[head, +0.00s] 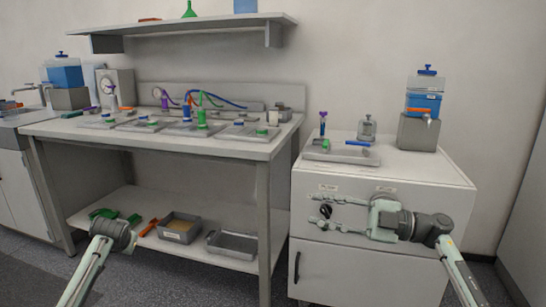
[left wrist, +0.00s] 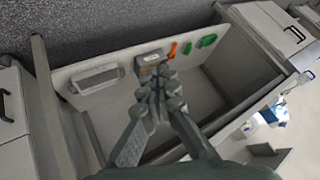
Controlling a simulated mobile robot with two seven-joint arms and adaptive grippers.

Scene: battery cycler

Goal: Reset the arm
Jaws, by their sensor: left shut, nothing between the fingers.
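My right gripper (head: 314,211) comes in from the right in the head view. Its two fingers are spread apart and point left, in front of the white cabinet (head: 440,180). A dark knob or handle (head: 326,211) shows between the fingers; I cannot tell whether they touch it. My left arm stands at the lower left, and its fingers are not clear in the head view. In the left wrist view my left gripper (left wrist: 157,78) is shut and empty, in front of the bench's lower shelf.
The lower shelf (head: 120,200) holds an empty grey tray (head: 232,243), a tray with tan contents (head: 180,228), an orange tool (head: 148,228) and green items (head: 104,213). Several small fixtures stand on the bench top. A blue container (head: 424,103) stands on the cabinet.

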